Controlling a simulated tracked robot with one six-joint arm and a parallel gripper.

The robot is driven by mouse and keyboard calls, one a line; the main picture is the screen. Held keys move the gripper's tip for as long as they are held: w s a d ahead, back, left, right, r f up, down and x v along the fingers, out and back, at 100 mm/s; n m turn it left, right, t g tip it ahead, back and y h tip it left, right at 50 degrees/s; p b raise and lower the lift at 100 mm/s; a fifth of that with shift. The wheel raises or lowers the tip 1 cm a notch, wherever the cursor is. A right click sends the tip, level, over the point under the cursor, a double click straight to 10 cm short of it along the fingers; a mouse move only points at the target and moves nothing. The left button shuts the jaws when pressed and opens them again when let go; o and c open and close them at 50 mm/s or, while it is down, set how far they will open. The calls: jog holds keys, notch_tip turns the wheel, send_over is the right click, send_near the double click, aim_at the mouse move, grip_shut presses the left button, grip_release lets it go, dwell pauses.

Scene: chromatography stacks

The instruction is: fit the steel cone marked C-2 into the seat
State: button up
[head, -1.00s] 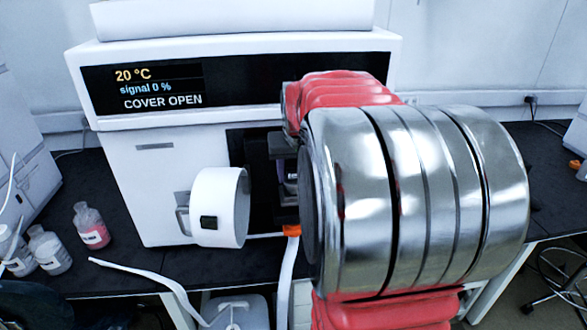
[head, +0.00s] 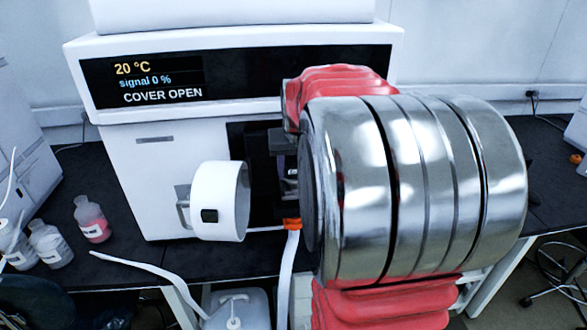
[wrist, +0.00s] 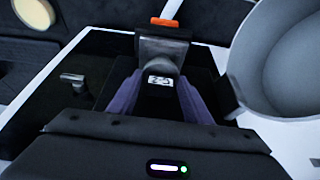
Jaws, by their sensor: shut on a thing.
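My gripper (wrist: 160,82) is shut on a small dark and grey piece with a white label, taken as the steel cone (wrist: 158,69); the label is too small to read surely. The purple fingers close on it from both sides in the wrist view. The piece's far end lies against or just in front of a grey metal block (wrist: 163,46) with an orange tab (wrist: 165,22). I cannot tell whether they touch; the seat's opening is hidden. In the head view my gripper (head: 288,172) is at the instrument's dark recess, largely hidden by my arm.
The white instrument (head: 160,165) reads "COVER OPEN", 20 °C and signal 0 %. Its round white cover (head: 218,203) stands open just left of the recess; it also shows at right in the wrist view (wrist: 290,65). Bottles (head: 92,220) stand on the bench at left.

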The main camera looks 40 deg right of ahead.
jog(key=o, duration=1.3)
jog(key=shift+f, duration=0.1)
jog(key=v, duration=1.3)
jog(key=shift+s+a+r, duration=0.15)
jog(key=shift+r, duration=0.15)
